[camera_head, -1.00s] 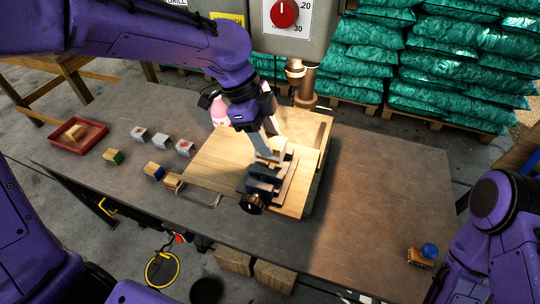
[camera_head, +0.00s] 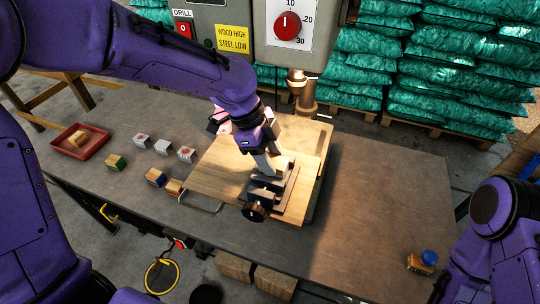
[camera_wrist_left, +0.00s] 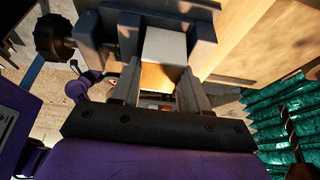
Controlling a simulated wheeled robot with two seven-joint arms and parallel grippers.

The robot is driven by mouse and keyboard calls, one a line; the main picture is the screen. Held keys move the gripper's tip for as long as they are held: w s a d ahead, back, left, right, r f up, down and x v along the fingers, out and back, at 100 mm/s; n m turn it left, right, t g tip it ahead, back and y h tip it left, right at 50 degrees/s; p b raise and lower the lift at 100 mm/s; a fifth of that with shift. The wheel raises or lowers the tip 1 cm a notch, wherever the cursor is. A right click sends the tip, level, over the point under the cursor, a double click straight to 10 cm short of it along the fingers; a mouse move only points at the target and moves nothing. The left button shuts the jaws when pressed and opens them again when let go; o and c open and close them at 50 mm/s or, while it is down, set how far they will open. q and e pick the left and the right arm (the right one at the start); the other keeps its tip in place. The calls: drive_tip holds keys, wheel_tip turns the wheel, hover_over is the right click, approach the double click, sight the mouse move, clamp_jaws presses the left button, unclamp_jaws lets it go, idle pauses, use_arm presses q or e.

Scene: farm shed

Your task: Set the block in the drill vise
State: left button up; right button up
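My left gripper (camera_head: 272,172) reaches down over the drill vise (camera_head: 264,192) on the drill's wooden table. In the left wrist view, the block (camera_wrist_left: 165,47) has a pale face and a wood-coloured face, and sits between the gripper's fingers (camera_wrist_left: 160,90). The fingers look closed on its sides. The block is at the dark jaws of the vise (camera_wrist_left: 204,48), with a jaw on each side; whether it rests on the vise floor is hidden. In the head view the gripper mostly covers the block. My right arm shows at the lower right, but its gripper is out of frame.
Several small blocks (camera_head: 116,162) stand on the left of the workbench (camera_head: 370,190). A red tray (camera_head: 80,148) there holds one block. The drill's chuck (camera_head: 303,92) hangs behind the vise. The bench's right half is mostly clear.

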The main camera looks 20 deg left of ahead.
sight(274, 158)
use_arm(q)
drive_tip(key=o, duration=0.3)
drive_tip(key=shift+s+f, duration=0.3)
drive_tip(key=shift+f, duration=0.35)
drive_tip(key=shift+s, duration=0.1)
use_arm(e)
drive_tip(key=shift+f, duration=0.2)
use_arm(q)
drive_tip(key=r, duration=0.1)
drive_tip(key=w+a+r, duration=0.1)
drive_tip(key=r, duration=0.2)
drive_tip(key=shift+w+a+r, duration=0.2)
drive_tip(key=shift+w+r, duration=0.1)
drive_tip(key=shift+r, duration=0.05)
drive_tip(key=p+v, duration=0.1)
drive_tip(key=v, duration=0.7)
drive_tip(key=shift+r, duration=0.2)
use_arm(e)
drive_tip(key=shift+w+r, duration=0.25)
drive_tip(key=shift+r, duration=0.45)
use_arm(q)
drive_tip(key=shift+s+a, duration=0.1)
drive_tip(key=shift+s, duration=0.1)
